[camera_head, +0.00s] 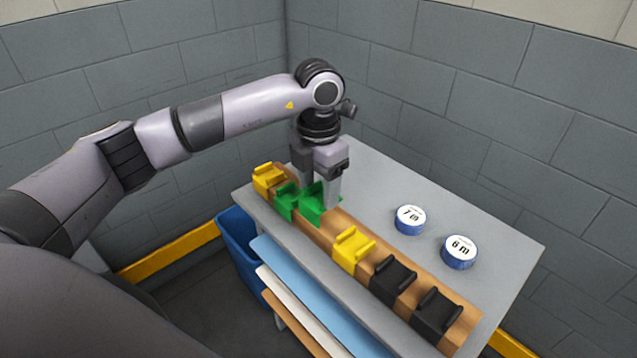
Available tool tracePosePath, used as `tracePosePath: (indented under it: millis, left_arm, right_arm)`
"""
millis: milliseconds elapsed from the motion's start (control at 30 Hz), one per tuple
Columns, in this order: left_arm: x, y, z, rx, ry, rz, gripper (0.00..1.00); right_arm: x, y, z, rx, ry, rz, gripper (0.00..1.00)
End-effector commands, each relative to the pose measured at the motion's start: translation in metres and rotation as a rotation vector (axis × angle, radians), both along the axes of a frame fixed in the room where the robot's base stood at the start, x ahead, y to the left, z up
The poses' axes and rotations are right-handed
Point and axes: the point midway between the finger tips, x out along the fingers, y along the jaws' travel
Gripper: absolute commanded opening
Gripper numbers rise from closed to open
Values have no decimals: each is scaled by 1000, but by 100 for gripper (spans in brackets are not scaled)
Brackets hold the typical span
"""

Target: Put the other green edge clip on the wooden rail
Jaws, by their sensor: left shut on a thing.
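The wooden rail (321,236) lies along the front edge of the grey table. Two green edge clips are side by side near its far left end. One green clip (287,202) sits on the rail next to a yellow clip. The other green clip (311,205) is between the fingers of my left gripper (320,190), which is shut on it. This clip is at the rail, but the gripper partly hides it and I cannot tell whether it is fully seated. My right gripper is not in view.
On the rail are also a yellow clip (267,178) at the far end, another yellow clip (352,249) and two black clips (393,279). Two round tape cases (410,219) stand on the table (480,215). A blue bin (238,240) is below left.

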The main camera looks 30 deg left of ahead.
Motion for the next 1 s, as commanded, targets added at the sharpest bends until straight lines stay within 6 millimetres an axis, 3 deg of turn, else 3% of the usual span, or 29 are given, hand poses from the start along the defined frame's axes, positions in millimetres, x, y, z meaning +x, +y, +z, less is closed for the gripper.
tracePosePath:
  millis: [500, 1000]
  left_arm:
    - [0, 0, -48, 1, 1, -2, 32]
    - [0, 0, -55, 1, 0, -1, 32]
  right_arm:
    - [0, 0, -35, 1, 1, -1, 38]
    - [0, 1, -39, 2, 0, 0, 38]
